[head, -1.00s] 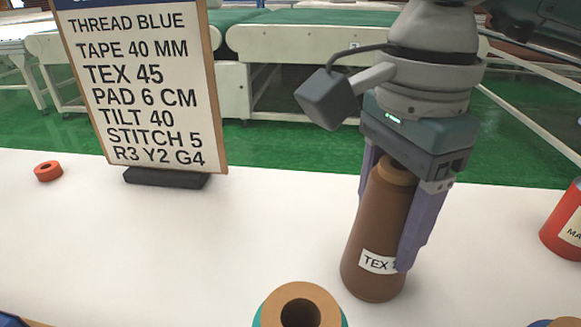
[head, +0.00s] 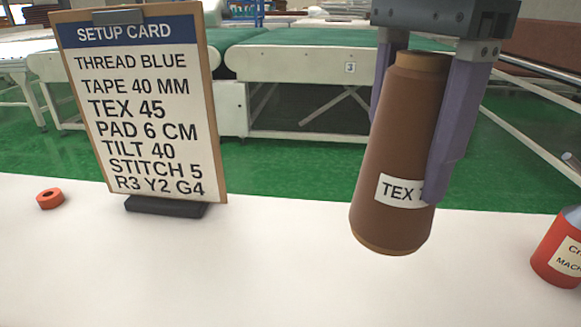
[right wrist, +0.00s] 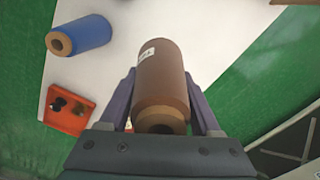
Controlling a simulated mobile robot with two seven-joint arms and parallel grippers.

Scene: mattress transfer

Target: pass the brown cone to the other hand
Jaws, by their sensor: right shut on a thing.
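The brown cone (head: 398,150) is a tall thread cone with a white label that starts "TEX"; the rest of the label is hidden by a finger. My right gripper (head: 412,125) is shut on it, with one purple finger on each side. The cone hangs slightly tilted, and its base appears to be above the white table (head: 250,265). In the right wrist view the cone (right wrist: 163,80) lies between the two fingers of the right gripper (right wrist: 160,105). My left gripper is in neither current view.
A red container (head: 560,248) is at the right edge. The right wrist view shows a blue cone (right wrist: 80,36) and an orange tray (right wrist: 70,108). The table's middle is clear.

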